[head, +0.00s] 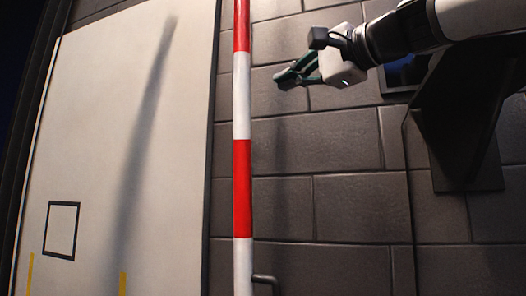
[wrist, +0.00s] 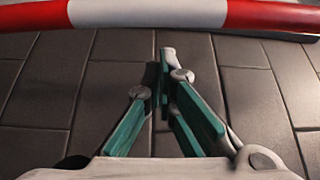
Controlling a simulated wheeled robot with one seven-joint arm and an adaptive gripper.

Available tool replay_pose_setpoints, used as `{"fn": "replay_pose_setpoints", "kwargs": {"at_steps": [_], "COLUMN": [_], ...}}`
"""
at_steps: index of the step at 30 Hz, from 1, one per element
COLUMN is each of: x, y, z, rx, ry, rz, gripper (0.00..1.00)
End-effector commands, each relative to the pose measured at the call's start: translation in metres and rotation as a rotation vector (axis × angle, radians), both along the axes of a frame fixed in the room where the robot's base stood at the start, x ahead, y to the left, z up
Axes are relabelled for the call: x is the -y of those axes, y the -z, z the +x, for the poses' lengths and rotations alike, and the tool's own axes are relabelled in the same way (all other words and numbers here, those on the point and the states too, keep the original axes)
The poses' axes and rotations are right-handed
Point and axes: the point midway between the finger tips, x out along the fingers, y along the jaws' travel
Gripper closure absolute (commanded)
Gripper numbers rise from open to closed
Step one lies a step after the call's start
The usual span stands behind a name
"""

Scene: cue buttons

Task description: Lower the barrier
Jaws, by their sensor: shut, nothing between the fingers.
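The barrier is a red-and-white striped pole (head: 242,110) that runs upright through the head view, with both ends out of frame. It also crosses the top of the wrist view (wrist: 150,12). My gripper (head: 281,78) is to the right of the pole in the head view, in front of the brick surface. In the wrist view its green-padded fingers (wrist: 165,72) are together and point toward the pole. A gap shows between the fingertips and the pole in that view. The gripper holds nothing.
A large pale panel (head: 170,130) with a black square outline (head: 61,230) lies left of the pole. A grey brick surface (head: 330,215) fills the right side. A dark bracket-like block (head: 460,130) stands below my arm. A small dark handle-like bar (head: 266,279) is beside the pole's lower part.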

Motion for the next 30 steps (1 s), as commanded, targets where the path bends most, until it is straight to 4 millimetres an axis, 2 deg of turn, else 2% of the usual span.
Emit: {"fn": "replay_pose_setpoints", "kwargs": {"at_steps": [9,15,30], "x": [-0.036,-0.049,-0.052], "y": [-0.003,-0.003,-0.002], "z": [0.041,0.058,0.062], "rx": [-0.002,-0.002,0.002], "ry": [-0.003,-0.002,0.000], "rz": [-0.001,-0.002,-0.004], "gripper": [1.00,1.00,1.00]}}
